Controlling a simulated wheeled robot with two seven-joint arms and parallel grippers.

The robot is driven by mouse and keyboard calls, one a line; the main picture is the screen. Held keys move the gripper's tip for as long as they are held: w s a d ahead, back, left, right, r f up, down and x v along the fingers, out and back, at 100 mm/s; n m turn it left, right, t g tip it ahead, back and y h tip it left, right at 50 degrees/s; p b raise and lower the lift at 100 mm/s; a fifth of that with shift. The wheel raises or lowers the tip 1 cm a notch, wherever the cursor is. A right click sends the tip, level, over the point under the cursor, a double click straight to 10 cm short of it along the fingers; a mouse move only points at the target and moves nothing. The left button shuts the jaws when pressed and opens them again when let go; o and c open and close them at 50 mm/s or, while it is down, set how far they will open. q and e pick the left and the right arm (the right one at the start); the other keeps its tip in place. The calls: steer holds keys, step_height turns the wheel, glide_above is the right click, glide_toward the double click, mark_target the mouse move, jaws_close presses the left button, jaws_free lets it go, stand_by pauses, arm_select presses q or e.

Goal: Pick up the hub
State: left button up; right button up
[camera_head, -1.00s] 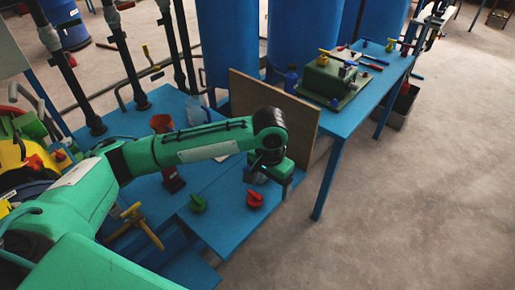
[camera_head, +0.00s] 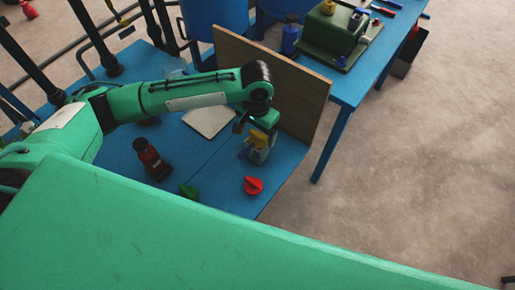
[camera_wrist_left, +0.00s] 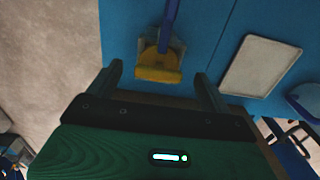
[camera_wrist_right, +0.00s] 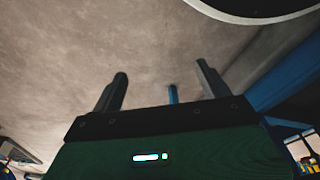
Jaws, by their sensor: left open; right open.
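No part is plainly marked as the hub. A yellow piece with a blue bar (camera_wrist_left: 160,66) lies on the blue table in the left wrist view, ahead of and between the finger lines. In the head view the yellow piece (camera_head: 258,139) shows just under my left gripper (camera_head: 252,128), partly hidden by it. My left gripper, also in its wrist view (camera_wrist_left: 158,74), is open and points down, with nothing visibly gripped. My right gripper (camera_wrist_right: 162,72) is open and empty over bare floor. It is not visible in the head view.
A wooden board (camera_head: 285,85) stands upright behind my left gripper. A second table (camera_head: 350,87) stands beyond.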

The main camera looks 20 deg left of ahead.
mark_target(256, 150)
arm_select(q)
step_height(256, 150, down, 5)
steer(key=shift+s+r+b, duration=0.1)
steer(key=shift+b, duration=0.2)
steer(key=shift+f, duration=0.5)
steer(key=c, duration=1.3)
arm_select(e)
step_height(256, 150, up, 2)
steer(key=shift+w, duration=0.1)
